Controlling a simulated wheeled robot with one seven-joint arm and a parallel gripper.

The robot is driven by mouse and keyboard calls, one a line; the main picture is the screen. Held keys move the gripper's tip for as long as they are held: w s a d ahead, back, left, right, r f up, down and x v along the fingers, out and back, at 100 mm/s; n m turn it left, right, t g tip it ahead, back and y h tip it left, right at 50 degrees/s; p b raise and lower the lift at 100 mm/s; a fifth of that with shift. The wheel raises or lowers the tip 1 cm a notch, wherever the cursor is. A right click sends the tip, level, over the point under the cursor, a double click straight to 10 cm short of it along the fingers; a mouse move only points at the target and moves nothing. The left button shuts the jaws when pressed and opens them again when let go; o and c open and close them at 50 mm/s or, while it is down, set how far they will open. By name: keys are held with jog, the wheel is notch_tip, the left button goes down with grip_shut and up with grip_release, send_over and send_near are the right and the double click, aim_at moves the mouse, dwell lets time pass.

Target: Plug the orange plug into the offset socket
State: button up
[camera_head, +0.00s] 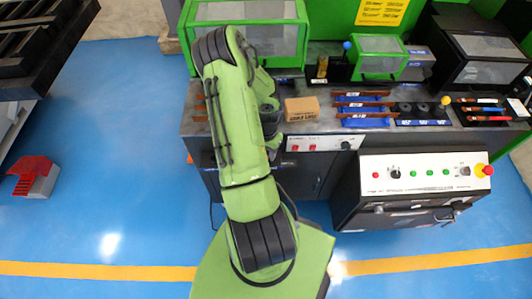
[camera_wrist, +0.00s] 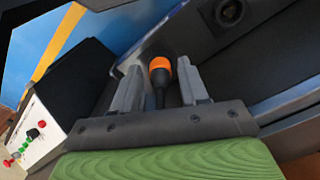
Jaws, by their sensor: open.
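The orange plug (camera_wrist: 160,64) shows in the wrist view, with an orange end and a dark body or lead below it. My gripper (camera_wrist: 159,72) is open, with one grey finger on each side of the plug and a visible gap at both sides. A round black socket-like opening (camera_wrist: 230,12) is at the top of the wrist view, beyond the right finger. I cannot tell whether it is the offset socket. In the head view my green arm hides most of the gripper and the plug.
A workbench (camera_head: 330,128) holds a cardboard box (camera_head: 302,108), blue trays with brown bars (camera_head: 362,110) and green-framed machines (camera_head: 378,58). A control cabinet (camera_head: 425,172) with buttons stands at right front. Blue floor at left is clear except for a red-and-grey pedal (camera_head: 38,177).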

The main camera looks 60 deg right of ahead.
jog(key=shift+c, duration=0.4)
grip_shut()
jog(key=shift+r, duration=0.1)
jog(key=shift+r+p, duration=0.8)
jog(key=shift+r, duration=0.35)
notch_tip(320, 180, up, 5)
jog(key=p, duration=0.3)
jog(key=shift+r, duration=0.1)
